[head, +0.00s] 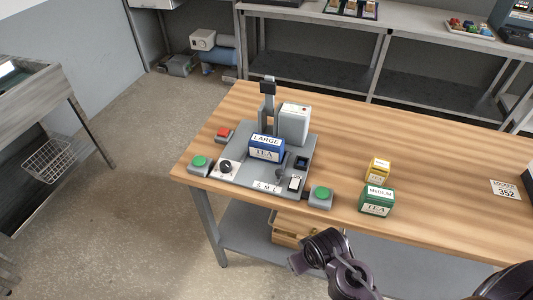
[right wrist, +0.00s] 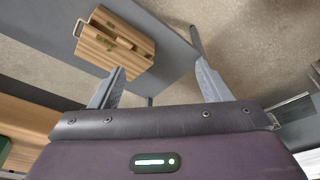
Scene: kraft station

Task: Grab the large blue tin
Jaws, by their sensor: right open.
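The large blue tin (head: 266,149), labelled LARGE TEA, sits upright on the grey platform of a small machine (head: 293,123) on the wooden table, in the head view. My right gripper (right wrist: 160,82) is open and empty in the right wrist view, its two grey fingers spread wide. It points down past the table, towards the floor and a wooden box, and is well apart from the blue tin. The blue tin does not show in the right wrist view. My left gripper is in neither view.
A green MEDIUM tin (head: 376,202) and a smaller yellow tin (head: 378,169) stand right of the machine. Green buttons (head: 320,197) (head: 199,164) and a red button (head: 223,134) surround it. A wooden box (right wrist: 115,46) sits on the lower shelf. The table (head: 440,190) is mostly clear further right.

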